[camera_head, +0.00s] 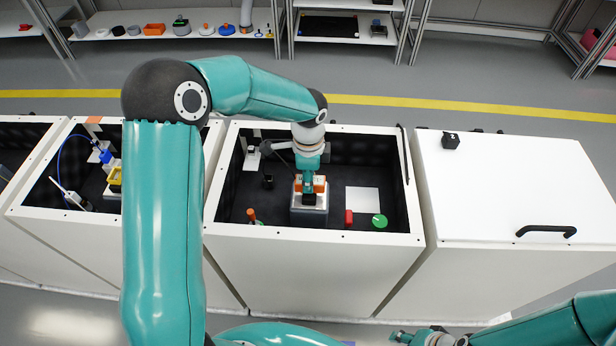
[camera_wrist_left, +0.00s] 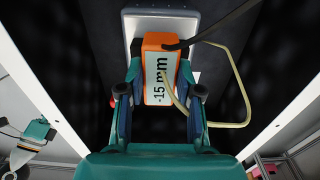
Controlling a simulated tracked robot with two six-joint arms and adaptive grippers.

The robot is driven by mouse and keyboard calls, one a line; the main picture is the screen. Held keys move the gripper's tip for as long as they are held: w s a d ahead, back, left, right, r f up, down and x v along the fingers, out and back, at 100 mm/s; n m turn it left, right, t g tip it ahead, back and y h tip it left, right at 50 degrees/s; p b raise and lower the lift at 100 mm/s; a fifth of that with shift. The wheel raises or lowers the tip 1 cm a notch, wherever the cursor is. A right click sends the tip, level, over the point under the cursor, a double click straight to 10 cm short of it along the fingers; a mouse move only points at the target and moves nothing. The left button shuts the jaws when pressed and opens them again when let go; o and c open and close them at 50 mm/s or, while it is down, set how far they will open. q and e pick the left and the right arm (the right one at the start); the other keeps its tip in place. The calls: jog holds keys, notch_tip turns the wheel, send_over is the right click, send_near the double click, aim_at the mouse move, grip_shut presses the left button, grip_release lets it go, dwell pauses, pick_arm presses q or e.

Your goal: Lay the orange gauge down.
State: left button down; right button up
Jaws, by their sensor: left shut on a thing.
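The orange gauge (camera_wrist_left: 161,68) has a white face reading "-15 mm" and a cable looping off to its right in the left wrist view. My left gripper (camera_wrist_left: 158,102) is shut on it, with one finger on each side. In the head view the gauge (camera_head: 319,184) is mostly hidden by my left gripper (camera_head: 309,189), inside the open middle cabinet. Under or behind it is a grey tray with a pale floor (camera_wrist_left: 132,28); I cannot tell whether the gauge touches it.
The open cabinet (camera_head: 313,236) has white walls around a black floor. Right of the gauge are a white plate (camera_head: 363,200), a red block (camera_head: 349,217) and a green disc (camera_head: 379,221). An orange-handled item (camera_head: 252,215) lies left. A closed white cabinet (camera_head: 510,185) adjoins on the right.

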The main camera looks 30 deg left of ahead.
pick_arm(q)
jog(key=shift+f, duration=0.25)
jog(key=c, duration=0.7)
grip_release()
